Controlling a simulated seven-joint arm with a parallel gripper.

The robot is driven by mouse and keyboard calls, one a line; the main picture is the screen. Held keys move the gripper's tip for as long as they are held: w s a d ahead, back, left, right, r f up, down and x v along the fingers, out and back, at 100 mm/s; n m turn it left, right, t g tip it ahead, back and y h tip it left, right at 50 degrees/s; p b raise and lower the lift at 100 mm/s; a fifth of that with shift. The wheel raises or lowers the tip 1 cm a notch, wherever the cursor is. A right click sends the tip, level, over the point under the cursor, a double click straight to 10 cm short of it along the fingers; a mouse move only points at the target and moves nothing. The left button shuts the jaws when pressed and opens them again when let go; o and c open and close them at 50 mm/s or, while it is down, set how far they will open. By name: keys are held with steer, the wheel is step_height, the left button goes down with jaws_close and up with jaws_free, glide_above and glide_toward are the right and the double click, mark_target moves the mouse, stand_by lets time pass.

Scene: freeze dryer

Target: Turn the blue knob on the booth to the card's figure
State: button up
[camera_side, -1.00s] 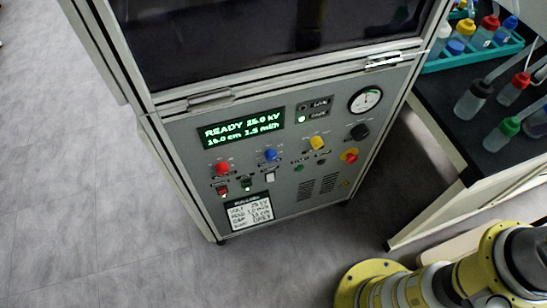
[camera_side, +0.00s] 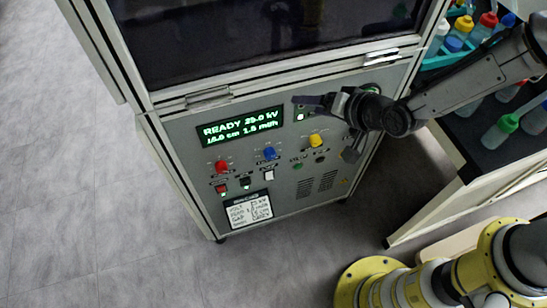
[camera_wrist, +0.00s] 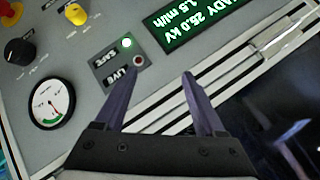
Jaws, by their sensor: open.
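The blue knob (camera_side: 270,153) is on the booth's grey front panel (camera_side: 215,174), between a red knob (camera_side: 222,167) and a yellow knob (camera_side: 315,140). It is outside the wrist view. The card (camera_side: 249,209) is low on the panel; its small figures are too blurred to read surely. The green display (camera_side: 240,127) shows READY 25.0 kV and, in the wrist view (camera_wrist: 205,20), 1.5 ml/h. My gripper (camera_side: 298,104) is open and empty, up and right of the blue knob. In the wrist view its fingers (camera_wrist: 161,78) are spread before the panel.
A dial gauge (camera_wrist: 48,103), a black knob (camera_wrist: 18,51) and SAFE/LIVE lamps (camera_wrist: 126,43) are near my gripper. Switches (camera_side: 245,182) sit below the knobs. The booth window (camera_side: 260,35) is above. A bench with bottles (camera_side: 507,128) is at right.

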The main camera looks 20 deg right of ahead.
steer(key=s+a+f+m+t, duration=0.1)
steer(key=s+a+f, duration=0.1)
steer(key=f, duration=0.5)
steer(key=s+a+f+t, duration=0.1)
steer(key=s+a+f, duration=0.15)
steer(key=f, duration=0.35)
steer(key=t, duration=0.2)
glide_toward(271, 157)
steer(key=x, duration=0.9)
steer(key=shift+s, duration=0.1)
jaws_close()
